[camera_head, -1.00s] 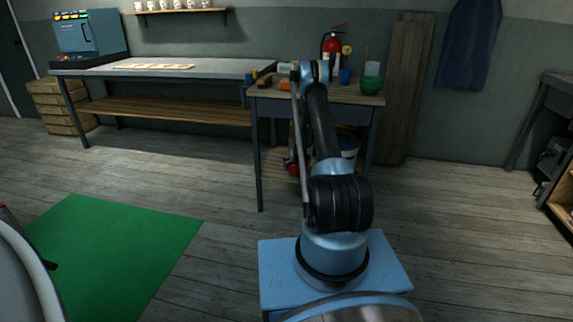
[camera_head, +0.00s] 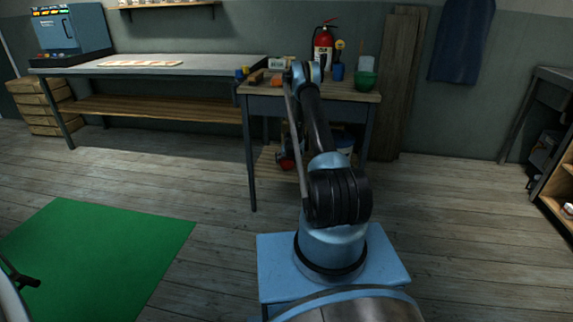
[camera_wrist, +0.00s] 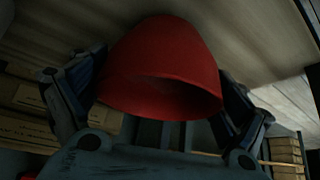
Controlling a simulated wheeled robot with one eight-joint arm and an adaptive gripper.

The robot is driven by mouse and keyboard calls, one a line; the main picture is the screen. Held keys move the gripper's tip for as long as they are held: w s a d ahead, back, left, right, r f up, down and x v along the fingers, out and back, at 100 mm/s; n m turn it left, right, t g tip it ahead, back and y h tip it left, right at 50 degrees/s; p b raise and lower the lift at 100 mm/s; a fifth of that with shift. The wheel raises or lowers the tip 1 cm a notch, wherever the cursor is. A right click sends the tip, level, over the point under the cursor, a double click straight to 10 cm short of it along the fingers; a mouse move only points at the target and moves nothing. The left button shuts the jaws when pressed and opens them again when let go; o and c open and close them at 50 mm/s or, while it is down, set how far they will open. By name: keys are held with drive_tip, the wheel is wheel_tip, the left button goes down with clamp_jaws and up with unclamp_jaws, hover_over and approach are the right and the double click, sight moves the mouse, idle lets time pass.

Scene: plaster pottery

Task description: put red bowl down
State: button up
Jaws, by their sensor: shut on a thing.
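The red bowl (camera_wrist: 165,65) fills the upper middle of the wrist view, tilted, with its rim facing the lower part of the picture. My gripper (camera_wrist: 160,78) is shut on it, one finger at each side. In the head view my arm hides most of the gripper. A small red patch (camera_head: 286,162) shows left of my arm near the lower shelf of the small workbench (camera_head: 262,88). I cannot tell whether it is the bowl.
A long table (camera_head: 215,66) stands left. A green mat (camera_head: 100,255) lies on open floor.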

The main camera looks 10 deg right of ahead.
drive_tip(key=shift+a+f, duration=0.25)
drive_tip(key=shift+f, duration=0.5)
drive_tip(key=o, duration=1)
drive_tip(key=v, duration=1.2)
